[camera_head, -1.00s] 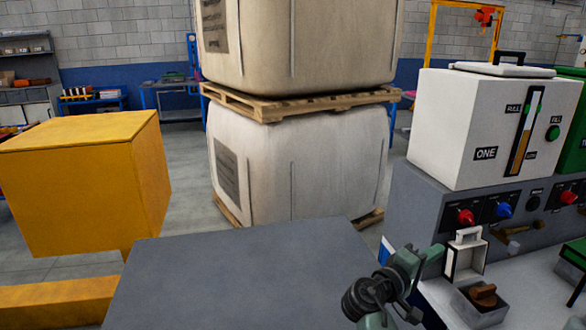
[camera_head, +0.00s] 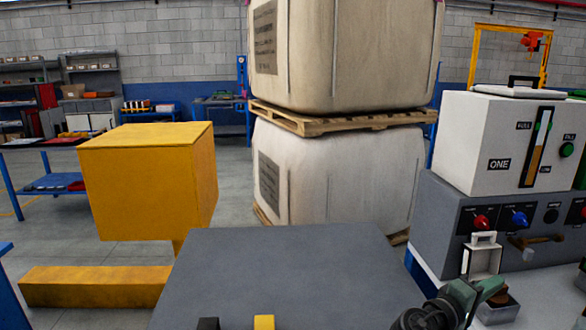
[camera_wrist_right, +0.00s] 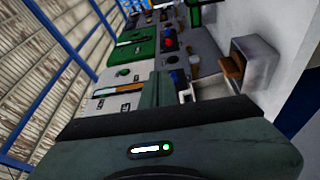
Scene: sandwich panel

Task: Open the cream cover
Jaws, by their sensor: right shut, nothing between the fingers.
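The cream cover (camera_head: 482,257), a small pale frame with a handle on top, stands upright at the back of a small grey box on the panel. The box (camera_wrist_right: 257,62) also shows in the right wrist view, with a brown knob (camera_wrist_right: 232,67) inside. My right gripper (camera_head: 490,287) is shut and empty, in front of and just below the cover in the head view, hiding part of the box. I cannot tell whether it touches either one. My left gripper is not in view.
A white dispenser marked ONE (camera_head: 490,140) stands on the grey console (camera_head: 440,215) with red and blue knobs. A grey flat surface (camera_head: 290,270) lies at the front. A yellow box (camera_head: 145,185) and stacked white bulk containers (camera_head: 340,175) stand behind.

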